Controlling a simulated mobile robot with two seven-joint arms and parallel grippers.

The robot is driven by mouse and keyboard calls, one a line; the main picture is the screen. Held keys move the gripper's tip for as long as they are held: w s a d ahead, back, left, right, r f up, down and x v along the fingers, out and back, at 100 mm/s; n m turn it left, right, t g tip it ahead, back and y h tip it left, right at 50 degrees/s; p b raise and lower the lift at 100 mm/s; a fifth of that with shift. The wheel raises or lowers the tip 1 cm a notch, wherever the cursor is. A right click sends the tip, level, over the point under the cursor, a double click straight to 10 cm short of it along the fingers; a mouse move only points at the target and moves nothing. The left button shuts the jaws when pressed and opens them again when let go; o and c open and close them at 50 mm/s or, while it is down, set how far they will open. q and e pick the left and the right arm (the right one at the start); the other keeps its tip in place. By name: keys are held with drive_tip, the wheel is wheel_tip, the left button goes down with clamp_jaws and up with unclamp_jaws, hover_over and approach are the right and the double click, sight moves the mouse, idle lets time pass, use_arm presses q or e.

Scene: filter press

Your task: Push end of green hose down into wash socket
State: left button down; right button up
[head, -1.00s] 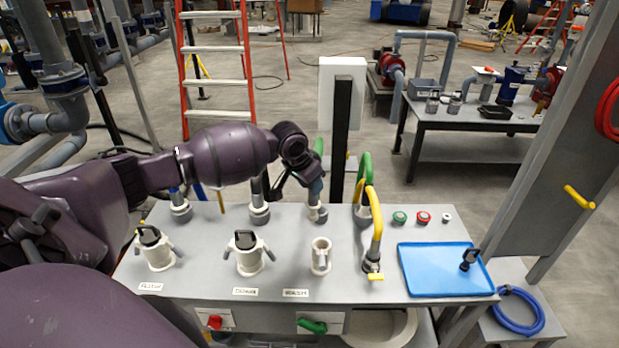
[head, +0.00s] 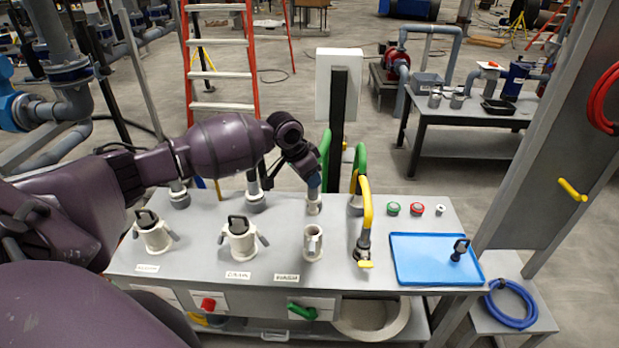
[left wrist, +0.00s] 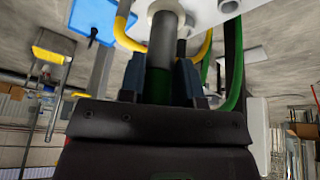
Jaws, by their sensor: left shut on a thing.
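My left gripper (head: 314,184) is shut on the green hose near its end. In the left wrist view the green hose (left wrist: 158,90) sits between the fingers, and its grey end piece (left wrist: 162,45) runs to a white ring-shaped fitting (left wrist: 166,8). In the head view the hose end is upright at a pale fitting (head: 313,204) in the back row; how deep it sits cannot be told. The green hose (head: 325,152) rises behind the gripper. My right gripper is not in view.
Two front sockets (head: 153,232) (head: 240,238) carry black caps. A yellow-handled hose (head: 366,215) and a green arch (head: 360,165) stand right of the gripper. A blue tray (head: 415,260) lies at the right. A dark post (head: 338,110) rises behind.

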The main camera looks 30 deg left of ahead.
sight(310, 198)
use_arm(q)
wheel_tip(310, 198, down, 6)
drive_tip(key=b, duration=0.5)
drive_tip(key=shift+r+b, duration=0.1)
drive_tip(key=shift+b, duration=0.25)
drive_tip(key=shift+f, duration=0.2)
